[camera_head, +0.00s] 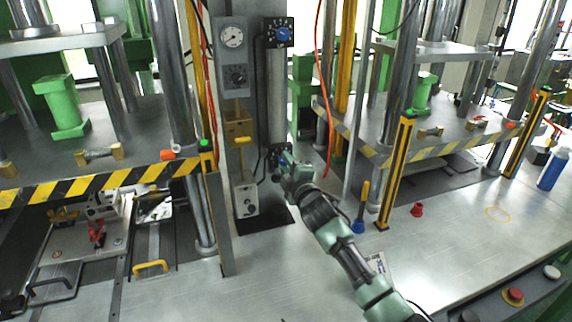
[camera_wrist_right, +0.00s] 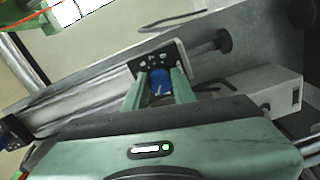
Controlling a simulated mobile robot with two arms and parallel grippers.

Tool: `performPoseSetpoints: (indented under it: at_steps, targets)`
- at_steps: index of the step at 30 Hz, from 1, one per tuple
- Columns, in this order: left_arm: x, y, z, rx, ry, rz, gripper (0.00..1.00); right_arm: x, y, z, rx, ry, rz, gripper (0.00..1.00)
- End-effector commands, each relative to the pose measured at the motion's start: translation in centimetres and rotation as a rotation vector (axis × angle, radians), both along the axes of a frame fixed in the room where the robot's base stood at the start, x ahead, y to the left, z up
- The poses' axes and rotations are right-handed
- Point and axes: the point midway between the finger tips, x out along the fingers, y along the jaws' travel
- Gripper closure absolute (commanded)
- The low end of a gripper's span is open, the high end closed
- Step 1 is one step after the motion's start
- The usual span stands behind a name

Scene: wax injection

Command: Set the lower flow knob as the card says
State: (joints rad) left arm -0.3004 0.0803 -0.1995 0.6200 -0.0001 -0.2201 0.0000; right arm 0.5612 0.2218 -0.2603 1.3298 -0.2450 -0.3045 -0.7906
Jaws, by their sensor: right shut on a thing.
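The lower flow knob (camera_wrist_right: 160,86) is blue and sits on a small black plate at the end of a grey metal column. In the wrist view it is between the two green fingers of my right gripper (camera_wrist_right: 159,77), which is shut on it. In the head view my right gripper (camera_head: 276,162) reaches the column's lower end and hides the knob. The upper blue knob (camera_head: 283,34) sits on a black dial plate at the column's top. A white card (camera_head: 376,263) with dark print lies on the bench, partly behind my right arm. Its print is too small to read. My left gripper is not in view.
A panel with a gauge (camera_head: 233,37) stands left of the column. An orange cable (camera_head: 318,90) hangs to its right. Striped press frames (camera_head: 105,180) flank both sides.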

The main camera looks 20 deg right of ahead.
Motion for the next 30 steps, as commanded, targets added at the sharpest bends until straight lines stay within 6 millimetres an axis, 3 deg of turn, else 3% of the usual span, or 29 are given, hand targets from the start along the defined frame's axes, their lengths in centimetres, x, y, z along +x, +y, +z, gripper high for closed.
performPoseSetpoints:
  at_steps: [18, 30]
  targets:
    - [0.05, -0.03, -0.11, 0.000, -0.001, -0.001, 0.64, -0.04, 0.02, -0.46, 0.583, 0.026, -0.003, 1.00]
    - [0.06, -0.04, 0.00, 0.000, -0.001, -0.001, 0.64, -0.04, 0.13, -0.58, 0.867, 0.037, -0.004, 1.00]
